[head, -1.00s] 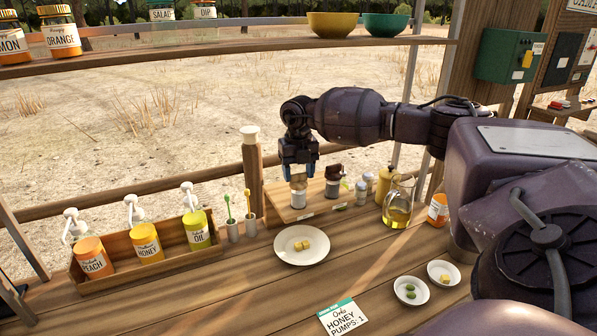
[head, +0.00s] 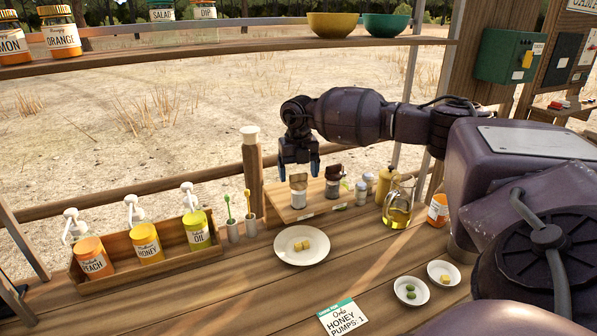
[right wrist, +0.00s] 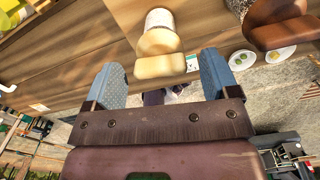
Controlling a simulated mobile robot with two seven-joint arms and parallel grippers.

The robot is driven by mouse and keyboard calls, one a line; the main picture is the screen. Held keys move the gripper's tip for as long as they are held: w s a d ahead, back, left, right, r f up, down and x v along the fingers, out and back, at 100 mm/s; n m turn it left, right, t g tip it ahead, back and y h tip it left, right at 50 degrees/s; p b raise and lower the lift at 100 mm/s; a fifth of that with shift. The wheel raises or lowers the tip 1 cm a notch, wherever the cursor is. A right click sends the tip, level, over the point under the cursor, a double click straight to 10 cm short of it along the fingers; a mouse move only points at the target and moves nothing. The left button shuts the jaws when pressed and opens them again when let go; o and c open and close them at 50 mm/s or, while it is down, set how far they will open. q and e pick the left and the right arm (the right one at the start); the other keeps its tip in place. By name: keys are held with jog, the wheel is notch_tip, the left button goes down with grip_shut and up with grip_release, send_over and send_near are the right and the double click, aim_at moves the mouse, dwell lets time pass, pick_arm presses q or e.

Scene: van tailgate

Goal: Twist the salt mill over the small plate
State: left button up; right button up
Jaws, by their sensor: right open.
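The salt mill (head: 298,197), with a pale wooden top and a white body, stands upright on the low wooden stand (head: 281,213). My right gripper (head: 298,172) is open just above it, fingers pointing down. In the right wrist view the pale mill (right wrist: 160,42) lies between and beyond the spread blue fingers (right wrist: 162,75), not gripped. The white plate (head: 288,256) with a few yellow cubes sits on the counter in front of the stand. My left gripper is out of view.
A dark brown mill (head: 333,186) stands close right of the salt mill. Small shakers, an oil jug (head: 398,208) and a yellow bottle (head: 385,181) are farther right. Two small dishes (head: 411,299) lie front right. A pump-bottle crate (head: 150,270) stands left.

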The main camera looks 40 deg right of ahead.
aim_at(299, 173)
notch_tip(299, 173, up, 6)
jog(key=shift+r+b, duration=0.25)
jog(key=shift+b, duration=0.2)
jog(key=shift+r, duration=0.5)
